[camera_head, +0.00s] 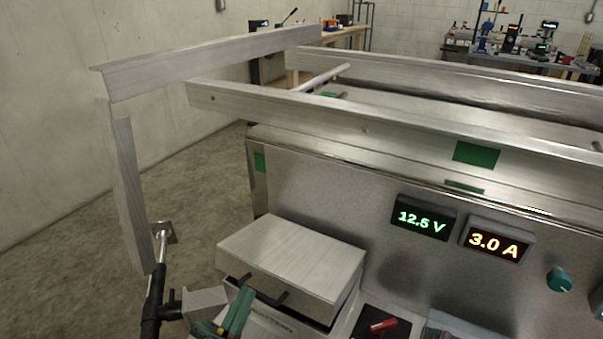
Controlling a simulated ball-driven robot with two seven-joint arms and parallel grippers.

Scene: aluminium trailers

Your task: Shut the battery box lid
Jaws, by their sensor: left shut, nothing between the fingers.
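The battery box lid (292,251) is the brushed grey slab in the lower middle of the head view. Two short dark pieces show at its front edge. The paler battery box (283,326) is below it, mostly cut off by the bottom edge, with a dark gap between lid and box at the front. I cannot tell exactly how far the lid is tilted. My left gripper (236,314), with green fingers, is shut and empty at the bottom, just in front of the lid's near left edge. Contact with the lid is unclear. My right gripper is not in view.
A steel panel behind the lid carries a voltage display (423,217), a current display (494,241) and a green knob (559,280). A red-handled item (384,325) lies right of the box. Aluminium rails (390,121) run above. Open floor (60,285) is at left.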

